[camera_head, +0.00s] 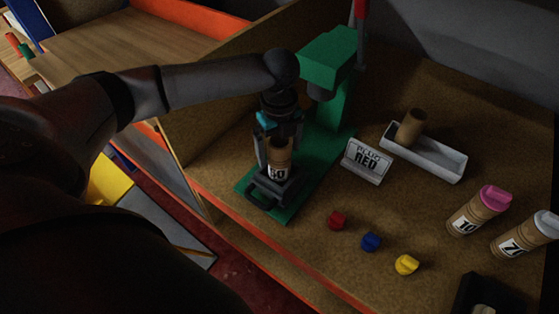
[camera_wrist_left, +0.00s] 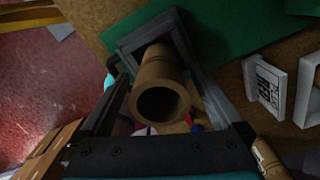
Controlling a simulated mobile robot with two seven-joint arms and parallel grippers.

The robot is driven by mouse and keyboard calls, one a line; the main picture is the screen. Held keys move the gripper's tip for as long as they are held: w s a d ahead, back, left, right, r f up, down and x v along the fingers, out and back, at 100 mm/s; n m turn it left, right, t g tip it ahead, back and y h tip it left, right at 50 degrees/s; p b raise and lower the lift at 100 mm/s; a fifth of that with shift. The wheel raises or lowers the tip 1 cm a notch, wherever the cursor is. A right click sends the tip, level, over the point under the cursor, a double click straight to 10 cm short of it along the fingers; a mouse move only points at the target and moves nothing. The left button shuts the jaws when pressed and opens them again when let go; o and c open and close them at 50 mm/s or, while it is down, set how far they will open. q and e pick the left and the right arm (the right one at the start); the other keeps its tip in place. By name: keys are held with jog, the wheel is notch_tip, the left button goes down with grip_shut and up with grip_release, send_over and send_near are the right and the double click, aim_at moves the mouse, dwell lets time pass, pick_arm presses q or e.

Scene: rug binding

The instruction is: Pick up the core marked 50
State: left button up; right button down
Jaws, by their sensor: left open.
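The core marked 50 (camera_head: 279,172) is a brown hollow tube standing upright in a dark square holder (camera_head: 263,197) on the green press base (camera_head: 317,171). My left gripper (camera_head: 276,155) is over it, open, with a finger on either side of the core. In the left wrist view the core's open end (camera_wrist_left: 161,101) faces the camera between the two spread fingers (camera_wrist_left: 155,75). Whether either finger touches the core I cannot tell.
The green press column (camera_head: 335,65) rises close behind my left wrist. A sign reading RED (camera_head: 367,161) stands right of it. A white tray (camera_head: 440,160) holds a brown core (camera_head: 411,128). Red (camera_head: 337,220), blue (camera_head: 370,241) and yellow (camera_head: 406,265) caps lie in front; capped tubes (camera_head: 480,210) stand right.

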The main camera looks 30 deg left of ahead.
pick_arm(q)
jog(key=shift+f, duration=0.95)
jog(key=shift+c, duration=0.2)
grip_shut()
jog(key=shift+r, duration=0.1)
jog(key=shift+r, duration=0.1)
